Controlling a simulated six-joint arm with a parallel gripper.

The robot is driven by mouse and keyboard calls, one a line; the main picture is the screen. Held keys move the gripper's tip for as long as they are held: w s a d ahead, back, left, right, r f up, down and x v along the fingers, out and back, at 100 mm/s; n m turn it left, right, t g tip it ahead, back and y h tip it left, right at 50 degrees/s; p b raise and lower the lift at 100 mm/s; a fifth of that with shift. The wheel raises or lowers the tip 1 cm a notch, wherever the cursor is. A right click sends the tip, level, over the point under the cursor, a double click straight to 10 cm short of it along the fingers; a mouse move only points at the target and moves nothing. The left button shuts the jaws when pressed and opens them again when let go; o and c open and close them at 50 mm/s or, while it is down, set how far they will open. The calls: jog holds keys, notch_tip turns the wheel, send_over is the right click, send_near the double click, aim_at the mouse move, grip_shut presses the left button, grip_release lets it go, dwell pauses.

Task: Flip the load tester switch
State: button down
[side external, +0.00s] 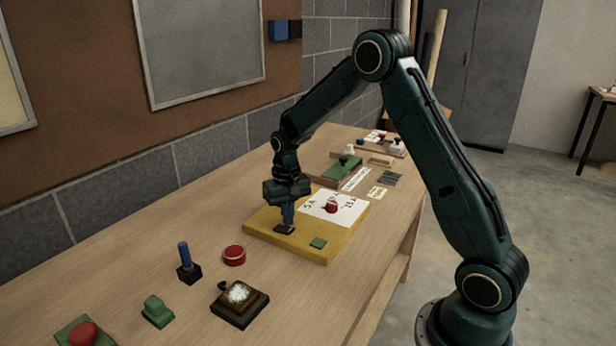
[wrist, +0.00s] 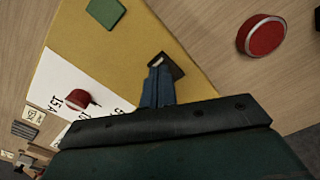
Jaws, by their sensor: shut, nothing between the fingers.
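The load tester is a yellow board (side external: 327,253) on the wooden table, with a white dial card (side external: 345,204) and a red knob (side external: 331,208). A small dark switch (side external: 284,230) sits near its left corner; it also shows in the wrist view (wrist: 177,65) with a pale part at its middle. My gripper (side external: 287,222) points down at this switch, fingers together. In the wrist view the blue fingertips (wrist: 156,66) are right beside or touching the switch; I cannot tell which. The fingers hide part of it. A green square (side external: 318,243) lies on the board's front part.
A red round button (side external: 234,255), a blue-handled lever (side external: 185,262), a green piece (side external: 157,311) and a dark box with a pale top (side external: 239,304) stand left of and in front of the board. Green equipment (side external: 335,169) stands behind. The wall borders the table's far side.

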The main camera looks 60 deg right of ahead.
aim_at(288, 230)
jog(key=shift+f, duration=0.95)
dwell(1.0)
jog(key=shift+r, duration=3.55)
jog(key=shift+r, duration=0.1)
